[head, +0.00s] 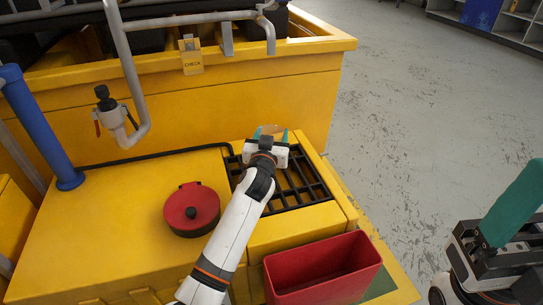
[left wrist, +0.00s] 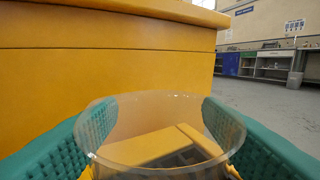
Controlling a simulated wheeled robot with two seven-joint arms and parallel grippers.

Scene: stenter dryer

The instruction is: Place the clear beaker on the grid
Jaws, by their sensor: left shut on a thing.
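The clear beaker (left wrist: 160,125) is between the teal fingers of my left gripper (left wrist: 158,130) in the left wrist view, its round rim facing the camera. In the head view my left gripper (head: 270,134) is shut on the beaker at the far side of the black grid (head: 308,188). The beaker is mostly hidden there behind the gripper. Whether its base touches the grid cannot be told. My right gripper (head: 512,210) is at the lower right of the head view, away from the machine. One teal finger shows clearly; its opening cannot be judged.
A red round lidded pot (head: 190,207) stands left of my left arm on the yellow top. A red open bin (head: 322,270) is in front of the grid. A yellow wall (head: 290,100) rises behind the grid. A valve pipe (head: 128,125) and blue post (head: 38,125) stand left.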

